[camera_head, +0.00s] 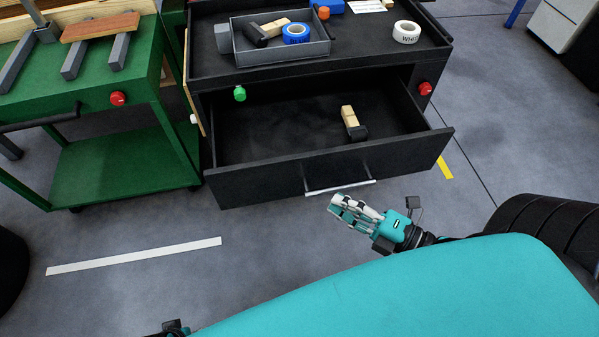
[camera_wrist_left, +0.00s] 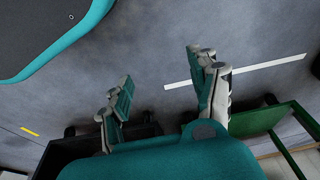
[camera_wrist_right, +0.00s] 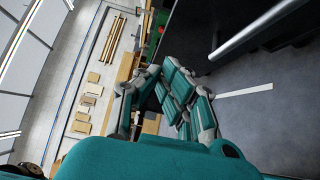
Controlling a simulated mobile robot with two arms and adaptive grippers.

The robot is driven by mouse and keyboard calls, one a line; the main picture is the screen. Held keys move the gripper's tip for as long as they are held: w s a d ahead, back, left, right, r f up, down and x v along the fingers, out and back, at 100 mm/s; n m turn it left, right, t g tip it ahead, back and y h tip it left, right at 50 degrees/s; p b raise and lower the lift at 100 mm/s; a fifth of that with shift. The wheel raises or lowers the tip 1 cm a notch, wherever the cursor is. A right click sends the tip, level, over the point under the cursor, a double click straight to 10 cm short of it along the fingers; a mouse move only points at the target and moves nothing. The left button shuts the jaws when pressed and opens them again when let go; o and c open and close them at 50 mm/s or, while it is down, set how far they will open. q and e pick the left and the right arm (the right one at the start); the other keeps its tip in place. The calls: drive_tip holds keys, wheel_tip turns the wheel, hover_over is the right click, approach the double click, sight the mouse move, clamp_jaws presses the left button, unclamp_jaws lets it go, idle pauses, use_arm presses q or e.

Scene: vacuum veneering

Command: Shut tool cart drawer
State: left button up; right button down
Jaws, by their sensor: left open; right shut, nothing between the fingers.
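The black tool cart (camera_head: 330,64) stands at the top middle of the head view. Its drawer (camera_head: 270,171) is pulled well out, with a wood-and-black block tool (camera_head: 352,122) lying inside. A silver bar handle (camera_head: 340,187) runs along the drawer front. My right gripper (camera_head: 335,203) is shut and empty, just in front of the handle and a little below it in the picture; I cannot tell if they touch. The handle also shows in the right wrist view (camera_wrist_right: 258,30). My left gripper (camera_wrist_left: 163,90) is open and empty above the floor in the left wrist view.
A green cart (camera_head: 120,170) with clamps stands to the left of the tool cart. A grey tray (camera_head: 283,52) with blue tape and a white tape roll (camera_head: 406,32) lie on the cart top.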

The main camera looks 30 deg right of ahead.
drive_tip(key=x, duration=0.3)
drive_tip(key=d+x, duration=0.1)
drive_tip(key=x, duration=0.2)
drive_tip(key=w+x, duration=0.1)
drive_tip(key=x, duration=0.2)
drive_tip(key=shift+w+d, duration=0.2)
use_arm(q)
drive_tip(key=shift+s+f, duration=0.1)
drive_tip(key=shift+f, duration=0.55)
use_arm(e)
drive_tip(key=shift+w+d, duration=0.2)
drive_tip(key=shift+w, duration=0.55)
